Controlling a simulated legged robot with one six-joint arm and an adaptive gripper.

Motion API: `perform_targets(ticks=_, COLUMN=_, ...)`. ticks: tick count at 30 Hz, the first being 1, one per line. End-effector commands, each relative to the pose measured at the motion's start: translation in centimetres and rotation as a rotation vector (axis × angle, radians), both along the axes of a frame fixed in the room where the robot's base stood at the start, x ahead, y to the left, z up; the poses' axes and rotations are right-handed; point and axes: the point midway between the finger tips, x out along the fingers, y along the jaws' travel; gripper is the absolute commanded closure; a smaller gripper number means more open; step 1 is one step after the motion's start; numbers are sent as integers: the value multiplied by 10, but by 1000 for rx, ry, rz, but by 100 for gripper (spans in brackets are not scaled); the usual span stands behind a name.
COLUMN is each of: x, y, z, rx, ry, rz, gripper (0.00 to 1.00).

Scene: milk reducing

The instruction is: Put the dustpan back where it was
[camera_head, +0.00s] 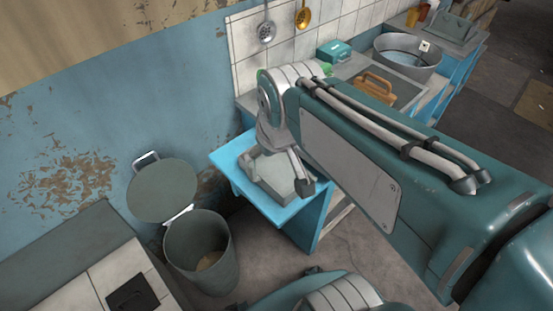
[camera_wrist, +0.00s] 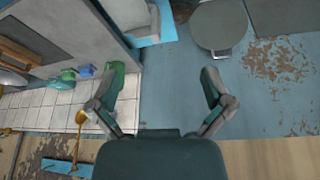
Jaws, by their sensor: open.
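A grey, shallow, tray-like object, which looks like the dustpan (camera_head: 273,175), lies on a small blue table (camera_head: 232,160) beside the wall. In the wrist view a pale grey shape at the top edge (camera_wrist: 125,14) seems to be the same object. My gripper (camera_head: 281,168) overlaps it in the head view, hiding part of it; I cannot tell the gap from there. In the wrist view my gripper (camera_wrist: 163,73) has its fingers spread, with only blue wall between them, and holds nothing.
A grey bin (camera_head: 203,255) with its round lid (camera_head: 163,190) raised stands left of the table. A tiled counter (camera_head: 125,270) is at lower left. Behind my arm are a cutting board (camera_head: 377,86), a teal box (camera_head: 334,52), a round metal tub (camera_head: 410,60) and hanging ladles (camera_head: 267,30).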

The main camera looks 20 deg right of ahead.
Motion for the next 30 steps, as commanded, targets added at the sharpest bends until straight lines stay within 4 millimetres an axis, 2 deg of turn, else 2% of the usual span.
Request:
perform_targets(ticks=1, x=-13, y=0, z=2, rx=5, ry=-32, rz=-13, gripper=0)
perform_targets(ticks=3, x=-27, y=0, z=3, rx=13, ry=-67, rz=-35, gripper=0)
perform_targets(ticks=9, x=-49, y=0, z=1, rx=28, ry=-120, rz=-68, gripper=0)
perform_targets(ticks=30, x=-50, y=0, z=1, rx=29, ry=-122, rz=-71, gripper=0)
